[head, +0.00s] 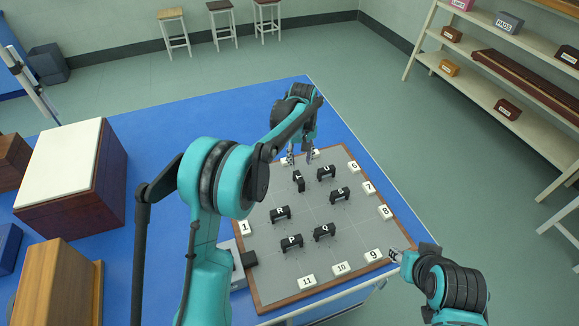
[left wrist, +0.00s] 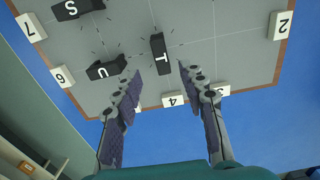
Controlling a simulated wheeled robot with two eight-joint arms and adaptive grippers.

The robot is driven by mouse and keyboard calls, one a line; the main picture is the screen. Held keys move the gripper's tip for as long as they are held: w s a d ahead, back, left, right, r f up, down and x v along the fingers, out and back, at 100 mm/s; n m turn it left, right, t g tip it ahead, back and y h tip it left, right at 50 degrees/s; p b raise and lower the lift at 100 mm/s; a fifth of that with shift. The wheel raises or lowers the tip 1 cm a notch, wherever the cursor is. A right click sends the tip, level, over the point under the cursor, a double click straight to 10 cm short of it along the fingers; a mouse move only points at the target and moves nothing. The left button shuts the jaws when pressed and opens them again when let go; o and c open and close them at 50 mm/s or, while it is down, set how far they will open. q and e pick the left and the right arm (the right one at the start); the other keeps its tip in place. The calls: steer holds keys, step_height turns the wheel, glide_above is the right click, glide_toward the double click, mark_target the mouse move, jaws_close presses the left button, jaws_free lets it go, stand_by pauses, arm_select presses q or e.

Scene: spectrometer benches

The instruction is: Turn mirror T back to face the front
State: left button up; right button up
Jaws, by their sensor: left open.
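Mirror T (head: 299,182) is a small black block with a white letter, standing near the back of the grey board (head: 335,220). It is turned differently from the other lettered blocks and looks narrow in the head view. In the left wrist view, mirror T (left wrist: 159,54) lies lengthwise up and down the picture. My left gripper (head: 301,159) is open just behind it. In the wrist view its fingertips (left wrist: 160,70) are either side of T's near end; I cannot tell contact. My right gripper (head: 397,254) is by label 9 at the board's right edge; its opening is unclear.
Mirrors U (head: 326,172), S (head: 340,194), R (head: 280,214), Q (head: 324,232) and P (head: 291,241) stand nearby on the board. White number labels, such as 9 (head: 375,255), line its edge. A white-topped box (head: 72,165) stands at left; blue tabletop behind the board is clear.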

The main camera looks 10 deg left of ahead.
mark_target(299, 176)
arm_select(q)
steer(key=shift+w+a+f, duration=0.1)
steer(key=shift+w+f, duration=0.25)
steer(key=shift+f, duration=0.3)
step_height(299, 176, down, 7)
steer(key=shift+f+b, duration=0.2)
steer(key=shift+b, duration=1)
jaws_close()
